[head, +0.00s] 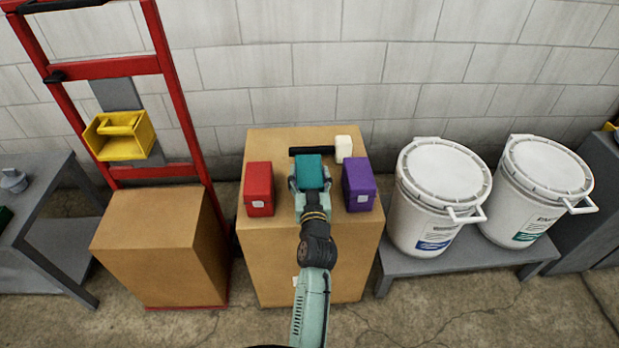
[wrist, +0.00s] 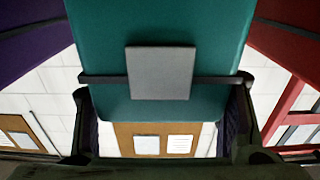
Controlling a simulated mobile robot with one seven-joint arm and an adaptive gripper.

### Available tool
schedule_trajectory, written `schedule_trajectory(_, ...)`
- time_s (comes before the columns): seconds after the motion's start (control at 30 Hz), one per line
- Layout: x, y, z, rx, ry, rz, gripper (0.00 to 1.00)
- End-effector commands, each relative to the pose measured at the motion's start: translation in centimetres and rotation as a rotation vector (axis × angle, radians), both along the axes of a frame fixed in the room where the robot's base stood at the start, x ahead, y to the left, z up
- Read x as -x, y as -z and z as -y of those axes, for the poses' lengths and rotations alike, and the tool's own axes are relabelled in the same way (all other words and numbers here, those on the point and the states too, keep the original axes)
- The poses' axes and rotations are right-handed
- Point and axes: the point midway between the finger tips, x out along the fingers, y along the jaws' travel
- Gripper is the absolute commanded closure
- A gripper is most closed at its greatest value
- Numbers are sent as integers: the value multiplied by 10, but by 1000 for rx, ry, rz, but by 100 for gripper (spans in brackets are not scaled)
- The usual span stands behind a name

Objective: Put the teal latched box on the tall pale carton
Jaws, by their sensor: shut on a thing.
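The teal latched box (head: 309,167) is held between the fingers of my gripper (head: 310,184), over the top of the tall pale carton (head: 262,262) in the head view. I cannot tell whether its underside touches the carton. In the wrist view the teal box (wrist: 215,35) fills the upper middle, its grey latch facing the camera, with a finger of my gripper (wrist: 162,88) on either side. The gripper is shut on it. My arm hides part of the carton's front.
On the carton, a red box (head: 259,183) stands left and a purple box (head: 358,178) right, close beside the teal box. A black bar (head: 296,151) and a white block (head: 344,148) lie behind. White buckets (head: 443,180) stand right; a brown carton (head: 160,250) stands left.

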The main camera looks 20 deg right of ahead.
Motion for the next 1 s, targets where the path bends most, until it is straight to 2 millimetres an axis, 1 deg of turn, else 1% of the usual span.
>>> schedule_trajectory(0.03,0,7,0,-2,0,2,79)
schedule_trajectory(0.1,0,11,0,0,1,4,79)
schedule_trajectory(0.37,0,12,0,1,1,4,79)
schedule_trajectory(0.5,0,16,0,1,0,4,79)
schedule_trajectory(0.53,0,16,0,0,0,1,36)
schedule_trajectory(0.83,0,15,0,0,0,1,16)
schedule_trajectory(1.0,0,15,0,0,0,1,15)
